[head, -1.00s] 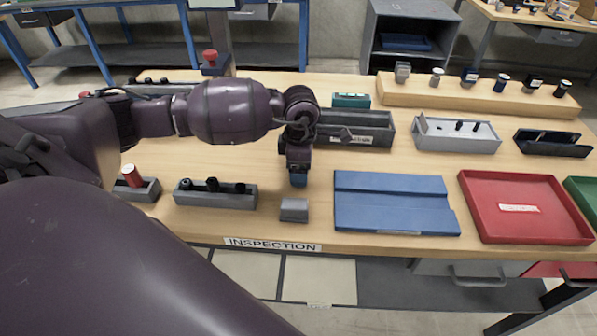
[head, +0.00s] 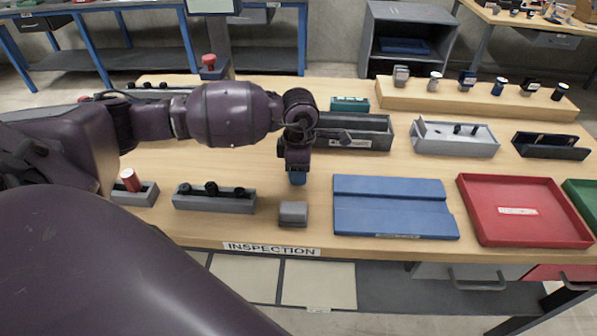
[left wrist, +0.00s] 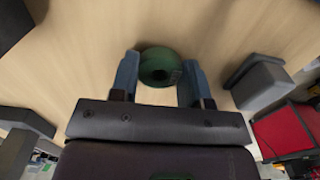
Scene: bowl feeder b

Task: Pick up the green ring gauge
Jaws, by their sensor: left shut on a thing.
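The green ring gauge (left wrist: 160,66) shows in the left wrist view as a dark green ring with a round hole. It lies between the two blue-grey fingers of my left gripper (left wrist: 159,78), which is shut on it. In the head view my left gripper (head: 297,179) points down over the wooden table, behind the small grey block. The ring is hidden there by the gripper. I cannot tell whether the ring is clear of the table. My right gripper does not show.
The grey block (head: 293,215) stands just in front of the gripper. A blue tray (head: 390,208) lies to its right, then a red tray (head: 560,232). A grey rack with black pieces (head: 214,202) is to the left. A dark grey bin (head: 372,130) stands behind.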

